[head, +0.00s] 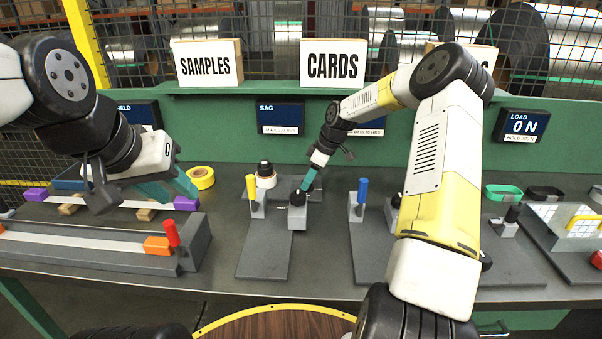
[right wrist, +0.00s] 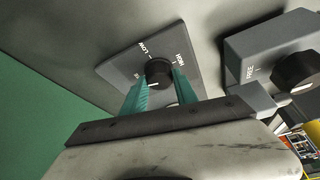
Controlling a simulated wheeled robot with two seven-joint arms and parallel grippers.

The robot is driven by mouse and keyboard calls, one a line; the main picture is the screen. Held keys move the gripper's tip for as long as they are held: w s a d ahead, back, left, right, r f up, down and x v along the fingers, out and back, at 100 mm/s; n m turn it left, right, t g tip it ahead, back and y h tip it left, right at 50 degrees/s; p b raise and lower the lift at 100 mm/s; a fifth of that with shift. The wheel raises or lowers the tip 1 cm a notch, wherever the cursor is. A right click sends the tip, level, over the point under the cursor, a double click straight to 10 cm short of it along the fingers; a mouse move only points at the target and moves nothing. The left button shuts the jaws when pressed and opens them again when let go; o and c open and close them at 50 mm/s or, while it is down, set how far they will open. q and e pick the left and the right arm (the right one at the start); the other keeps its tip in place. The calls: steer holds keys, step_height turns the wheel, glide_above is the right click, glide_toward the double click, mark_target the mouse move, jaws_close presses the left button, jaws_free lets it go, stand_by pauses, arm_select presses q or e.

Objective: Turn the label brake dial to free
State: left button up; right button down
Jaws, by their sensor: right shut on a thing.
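In the right wrist view, my right gripper (right wrist: 160,92) has its teal fingers shut on a black dial (right wrist: 158,72) on a grey plate lettered LOW and HIGH. A third label there is partly hidden. The dial's white mark points toward the lower left of the picture. Beside it stands a grey box (right wrist: 240,52) lettered FREE, with a black knob (right wrist: 297,70), apart from the fingers. My left gripper (head: 170,190) is open and empty above the bench's left side.
A yellow tape roll (head: 201,178) and a purple-ended strip (head: 110,203) lie at left. An orange-ended fixture with a red lever (head: 172,233) stands in front. Signs and displays stand behind.

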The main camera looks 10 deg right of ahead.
steer(key=shift+n+g, duration=0.5)
steer(key=shift+n, duration=0.8)
steer(key=shift+d, duration=0.1)
steer(key=shift+f, duration=0.1)
steer(key=c, duration=0.9)
jaws_free()
steer(key=shift+c, duration=0.2)
steer(key=v, duration=0.7)
steer(key=shift+r, duration=0.4)
steer(key=shift+d, duration=0.15)
